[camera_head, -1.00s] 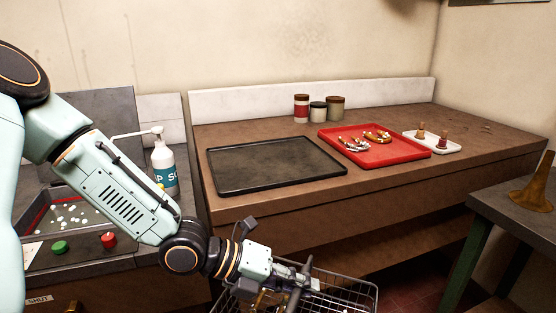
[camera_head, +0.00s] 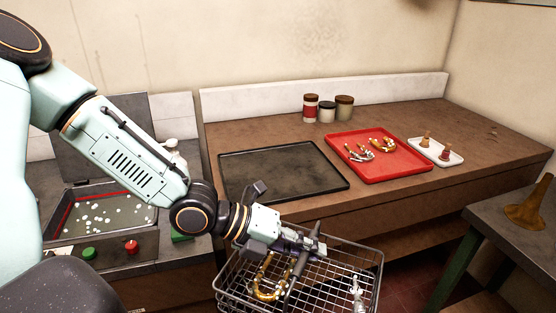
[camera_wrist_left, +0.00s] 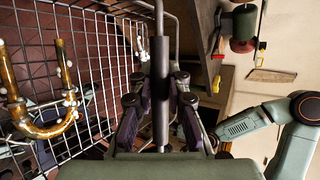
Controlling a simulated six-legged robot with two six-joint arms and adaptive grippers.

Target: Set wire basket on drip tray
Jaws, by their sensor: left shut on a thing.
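The wire basket (camera_head: 330,285) hangs in front of the bench at the bottom of the head view. My left gripper (camera_head: 312,246) is shut on the basket's dark handle bar; the bar (camera_wrist_left: 160,80) stands between the fingers in the left wrist view. A brass U-shaped tube (camera_head: 268,290) and a silvery part (camera_head: 358,294) are inside the basket; the tube also shows in the left wrist view (camera_wrist_left: 45,128). The black drip tray (camera_head: 280,172) lies flat and empty on the brown bench, behind and above the basket in the picture. My right gripper is not in view.
A red tray (camera_head: 385,172) with brass parts and a small white tray (camera_head: 440,154) sit right of the drip tray. Several jars (camera_head: 326,110) stand at the back. A sink-like tank (camera_head: 100,215) is at left, a side table (camera_head: 490,215) at right.

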